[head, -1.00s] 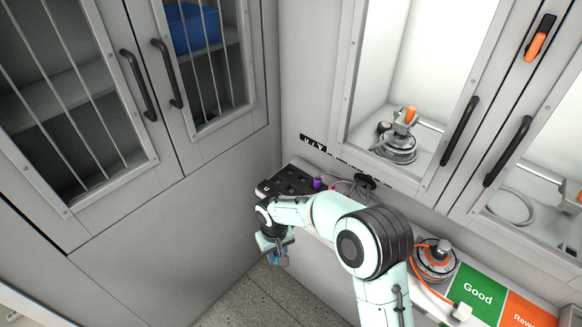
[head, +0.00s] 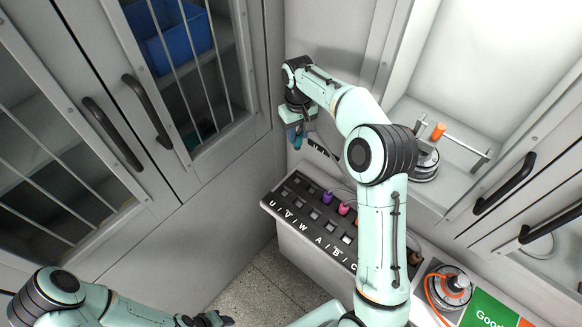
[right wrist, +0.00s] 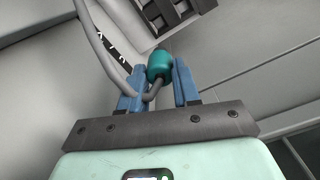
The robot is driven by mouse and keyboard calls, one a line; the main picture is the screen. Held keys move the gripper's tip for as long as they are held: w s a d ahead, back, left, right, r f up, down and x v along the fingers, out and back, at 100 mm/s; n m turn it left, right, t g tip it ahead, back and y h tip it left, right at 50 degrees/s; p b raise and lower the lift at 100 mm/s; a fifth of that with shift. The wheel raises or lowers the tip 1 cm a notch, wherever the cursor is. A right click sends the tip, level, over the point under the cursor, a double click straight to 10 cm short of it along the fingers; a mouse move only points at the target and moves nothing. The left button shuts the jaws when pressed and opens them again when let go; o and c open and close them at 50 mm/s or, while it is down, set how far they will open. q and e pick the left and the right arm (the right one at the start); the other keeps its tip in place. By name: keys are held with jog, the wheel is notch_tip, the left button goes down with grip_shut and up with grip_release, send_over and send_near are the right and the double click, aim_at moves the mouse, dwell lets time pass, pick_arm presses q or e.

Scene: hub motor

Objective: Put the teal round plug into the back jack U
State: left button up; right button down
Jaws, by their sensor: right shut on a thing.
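My right gripper (head: 296,134) is raised above the far-left end of the black jack panel (head: 268,204), near the cabinet corner. In the right wrist view its blue fingers (right wrist: 158,88) are shut on the teal round plug (right wrist: 160,66), whose tip points away from the palm. A grey cable bends back from the plug and runs up to the left. The panel's letters start with U at its left end; the holes at that end look empty, and the plug is clear of them. My left gripper (head: 215,320) is at the bottom edge, its fingers unclear.
A purple plug (head: 327,197) and a pink plug (head: 344,208) sit in the panel. A hub motor with an orange cable (head: 448,288) stands right of it, by the green Good mat (head: 490,310). Cabinet doors with handles (head: 145,110) close in the left side.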

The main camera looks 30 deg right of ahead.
aim_at(298, 149)
jog(key=shift+w+d+f, duration=0.15)
jog(key=shift+w+f, duration=0.05)
pick_arm(q)
jog(key=shift+s+f+b, duration=0.75)
jog(key=shift+s+f, duration=0.2)
jog(key=shift+s, duration=0.05)
pick_arm(e)
jog(key=shift+s+f, duration=0.2)
jog(key=shift+f, duration=9.35)
jog(key=shift+f, duration=0.1)
jog(key=c, duration=0.8)
grip_release()
jog(key=shift+f, duration=0.1)
pick_arm(q)
jog(key=shift+w+r, duration=0.35)
pick_arm(e)
notch_tip(298, 149, up, 12)
jog(key=shift+r, duration=0.2)
